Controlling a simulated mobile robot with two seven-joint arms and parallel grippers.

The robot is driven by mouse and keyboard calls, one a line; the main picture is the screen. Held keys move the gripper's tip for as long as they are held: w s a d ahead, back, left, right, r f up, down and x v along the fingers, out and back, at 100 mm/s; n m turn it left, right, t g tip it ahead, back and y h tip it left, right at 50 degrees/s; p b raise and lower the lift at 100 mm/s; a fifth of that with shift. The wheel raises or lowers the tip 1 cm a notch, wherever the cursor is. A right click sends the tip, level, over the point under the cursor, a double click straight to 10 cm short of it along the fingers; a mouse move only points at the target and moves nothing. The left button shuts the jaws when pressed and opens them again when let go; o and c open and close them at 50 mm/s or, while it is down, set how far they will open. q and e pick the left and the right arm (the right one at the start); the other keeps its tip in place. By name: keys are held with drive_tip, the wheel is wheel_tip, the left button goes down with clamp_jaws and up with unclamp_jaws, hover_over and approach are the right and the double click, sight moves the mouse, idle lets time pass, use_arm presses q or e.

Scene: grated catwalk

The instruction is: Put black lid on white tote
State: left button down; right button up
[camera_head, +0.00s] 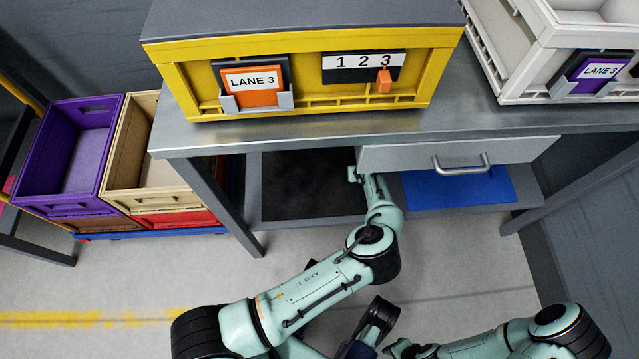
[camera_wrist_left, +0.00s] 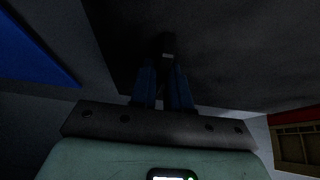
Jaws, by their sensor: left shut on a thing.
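The black lid (camera_head: 305,185) lies flat on the lower shelf under the workbench, partly hidden by the tabletop. My left arm reaches under the bench to its right edge. In the left wrist view the dark lid (camera_wrist_left: 235,45) fills the upper right, and my left gripper (camera_wrist_left: 168,62) has its blue fingers close together, shut at the lid's edge; the contact is dim. The white tote (camera_head: 535,60) stands on the bench at upper right, open on top, with a purple LANE 3 card.
A yellow tote (camera_head: 205,85) with a dark grey lid stands on the bench. A blue lid (camera_head: 460,190) lies on the shelf right of the black one, below a drawer (camera_head: 510,152). A bench leg (camera_head: 225,195) and purple (camera_head: 35,180) and beige crates (camera_head: 118,150) are at left.

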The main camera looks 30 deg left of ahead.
use_arm(q)
drive_tip(key=shift+r+p, duration=1.3)
drive_tip(key=shift+r, duration=1.1)
